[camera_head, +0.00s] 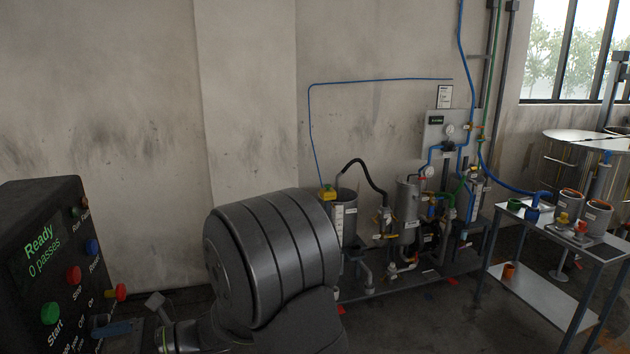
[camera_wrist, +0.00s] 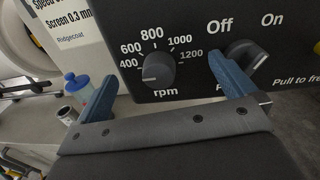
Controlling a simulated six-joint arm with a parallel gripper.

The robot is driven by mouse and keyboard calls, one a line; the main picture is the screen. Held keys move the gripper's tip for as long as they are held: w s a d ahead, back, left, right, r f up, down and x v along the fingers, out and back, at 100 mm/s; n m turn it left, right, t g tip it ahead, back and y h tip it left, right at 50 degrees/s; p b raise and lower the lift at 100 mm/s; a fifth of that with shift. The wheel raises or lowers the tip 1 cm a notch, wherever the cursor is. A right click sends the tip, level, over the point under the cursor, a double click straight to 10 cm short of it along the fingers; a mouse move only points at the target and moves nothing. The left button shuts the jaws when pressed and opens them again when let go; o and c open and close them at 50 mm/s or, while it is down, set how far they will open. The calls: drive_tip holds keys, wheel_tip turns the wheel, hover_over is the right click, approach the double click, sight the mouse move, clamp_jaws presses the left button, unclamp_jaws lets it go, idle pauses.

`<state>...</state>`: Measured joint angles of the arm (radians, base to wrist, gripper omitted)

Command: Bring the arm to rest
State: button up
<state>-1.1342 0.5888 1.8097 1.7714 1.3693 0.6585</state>
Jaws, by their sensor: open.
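My gripper (camera_wrist: 164,76) is open. Its two blue fingers stand wide apart in front of the dark control panel (camera_wrist: 205,75), with nothing held between them. Between the fingers, in the wrist view, is the black rpm dial (camera_wrist: 158,70). The Off/On switch (camera_wrist: 248,62) is just beside the right fingertip; I cannot tell whether they touch. In the head view my gripper (camera_head: 112,327) is low at the left, beside the control box (camera_head: 50,225), partly hidden by my dark arm. The box's screen reads "Ready, 0 passes".
The control box has green, red and blue buttons and a protruding red knob (camera_head: 121,292). A piping rig (camera_head: 408,215) stands by the wall, with a trolley (camera_head: 535,285) carrying cups at the right. A bottle (camera_wrist: 95,98) stands on a pale surface left of the panel.

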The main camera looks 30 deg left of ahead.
drive_tip(key=shift+s+a+f+n, duration=0.1)
drive_tip(key=shift+s+f+n, duration=0.05)
drive_tip(key=shift+n, duration=0.95)
drive_tip(key=shift+s+a+f+n, duration=0.1)
drive_tip(key=shift+s+n, duration=0.05)
drive_tip(key=shift+n, duration=0.95)
drive_tip(key=shift+s+a+f+n, duration=0.1)
drive_tip(key=shift+s+f+n, duration=0.05)
drive_tip(key=shift+n, duration=0.95)
